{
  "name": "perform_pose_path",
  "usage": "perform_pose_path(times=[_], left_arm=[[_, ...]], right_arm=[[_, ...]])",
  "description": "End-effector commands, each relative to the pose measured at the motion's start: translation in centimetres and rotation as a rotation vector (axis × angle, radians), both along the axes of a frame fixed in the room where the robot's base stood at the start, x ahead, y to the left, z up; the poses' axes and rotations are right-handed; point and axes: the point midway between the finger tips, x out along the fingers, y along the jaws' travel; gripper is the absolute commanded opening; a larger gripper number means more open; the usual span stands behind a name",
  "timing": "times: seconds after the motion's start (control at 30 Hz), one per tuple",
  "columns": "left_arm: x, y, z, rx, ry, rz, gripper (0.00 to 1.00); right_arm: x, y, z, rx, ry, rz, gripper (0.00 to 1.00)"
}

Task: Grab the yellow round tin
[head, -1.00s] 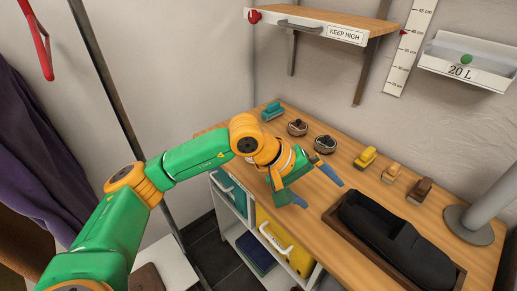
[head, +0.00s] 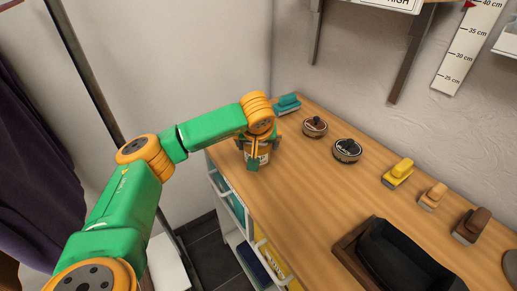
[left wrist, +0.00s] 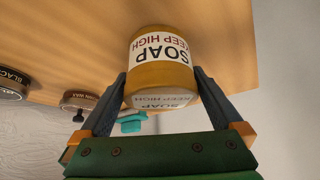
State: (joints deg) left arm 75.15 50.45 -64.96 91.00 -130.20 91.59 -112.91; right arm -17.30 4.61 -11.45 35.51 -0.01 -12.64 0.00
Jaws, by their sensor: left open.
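The yellow round tin (left wrist: 160,65), labelled SOAP and KEEP HIGH, appears upside down in the left wrist view. In the head view its labelled side (head: 262,157) shows just below my left wrist, near the left edge of the wooden counter; much of it is hidden by my gripper. My left gripper (left wrist: 164,95) is open, with one dark finger on each side of the tin. I cannot tell whether the fingers touch it. My right gripper is in neither view.
A teal brush (head: 288,103) stands behind the tin. Two dark round tins (head: 314,127) (head: 347,150) and yellow (head: 398,173), tan (head: 433,196) and brown (head: 470,227) brushes line the wall side. A dark tray (head: 352,255) lies in front. The mid counter is clear.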

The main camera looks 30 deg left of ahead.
Motion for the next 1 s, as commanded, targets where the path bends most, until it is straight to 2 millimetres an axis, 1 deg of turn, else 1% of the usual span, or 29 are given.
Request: perform_pose_path(times=[0.03,0.1,0.27,0.3,0.37,0.4,0.47,0.5,0.57,0.6,0.87,0.97,1.0], left_arm=[[0.2,0.2,-0.4,0.000,0.003,0.001,1.00],[0.4,0.2,-0.7,0.001,-0.001,-0.002,1.00],[0.4,0.2,-0.7,0.000,-0.001,-0.003,1.00],[0.4,0.2,-0.7,0.000,-0.001,-0.003,0.89],[0.4,0.2,-0.7,0.000,-0.001,-0.003,0.73],[0.4,0.2,-0.7,0.000,-0.001,-0.003,0.62],[0.4,0.2,-0.7,0.000,-0.001,-0.002,0.46],[0.4,0.2,-0.7,0.000,-0.001,-0.002,0.35],[0.4,0.2,-0.7,0.000,-0.001,-0.002,0.19],[0.4,0.2,-0.6,-0.001,-0.003,-0.002,0.14],[0.4,0.2,-0.3,-0.001,-0.003,-0.002,0.14],[0.4,0.2,0.8,0.000,-0.006,-0.001,0.14],[0.5,0.2,1.5,-0.002,-0.007,-0.001,0.14]], right_arm=[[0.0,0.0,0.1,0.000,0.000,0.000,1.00],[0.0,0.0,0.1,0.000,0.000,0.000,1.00],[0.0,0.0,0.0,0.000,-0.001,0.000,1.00],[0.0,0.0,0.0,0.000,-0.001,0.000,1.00],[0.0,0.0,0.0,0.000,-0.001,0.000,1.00],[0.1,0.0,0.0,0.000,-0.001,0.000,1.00],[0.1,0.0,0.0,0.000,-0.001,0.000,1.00],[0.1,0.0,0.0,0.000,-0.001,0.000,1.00],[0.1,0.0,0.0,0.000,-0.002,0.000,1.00],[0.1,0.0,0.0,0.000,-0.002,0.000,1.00],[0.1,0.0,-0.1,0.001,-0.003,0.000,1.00],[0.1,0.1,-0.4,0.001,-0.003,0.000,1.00],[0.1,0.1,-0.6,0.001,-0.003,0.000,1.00]])
